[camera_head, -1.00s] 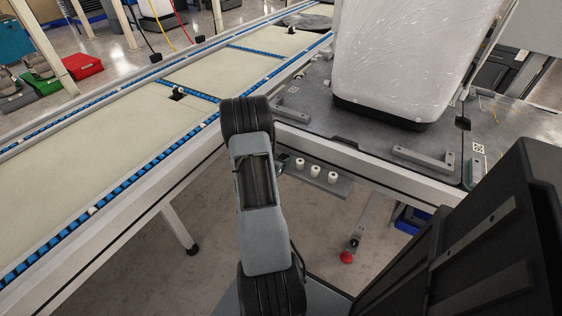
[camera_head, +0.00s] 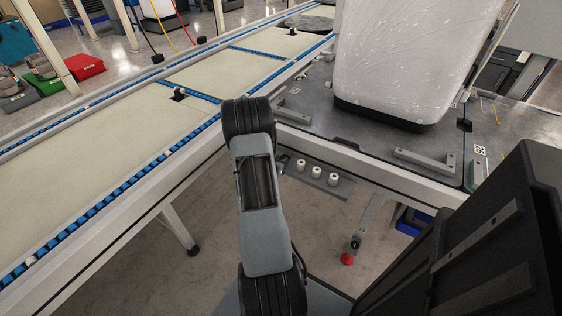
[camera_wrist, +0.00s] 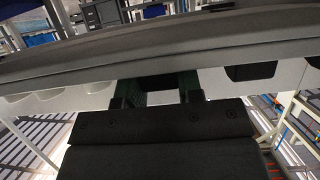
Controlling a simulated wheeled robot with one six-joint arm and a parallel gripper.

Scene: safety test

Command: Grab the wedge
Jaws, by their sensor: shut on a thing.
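In the wrist view my gripper (camera_wrist: 157,92) has its two dark green fingers on either side of a dark block (camera_wrist: 157,83), and it is shut on this block. The block is partly hidden by the gripper body and lies against a pale face just under a long grey edge (camera_wrist: 160,58). It may be the wedge, but I cannot make out its full shape. In the head view my gripper is hidden behind my own arm, and no wedge can be clearly picked out.
A conveyor (camera_head: 120,130) with blue rollers runs along the left. A grey workbench (camera_head: 370,165) carries a large wrapped white item (camera_head: 410,60). White cylinders (camera_head: 316,172) stand on a plate below the bench edge. A second dark shape (camera_wrist: 250,72) lies right of my fingers.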

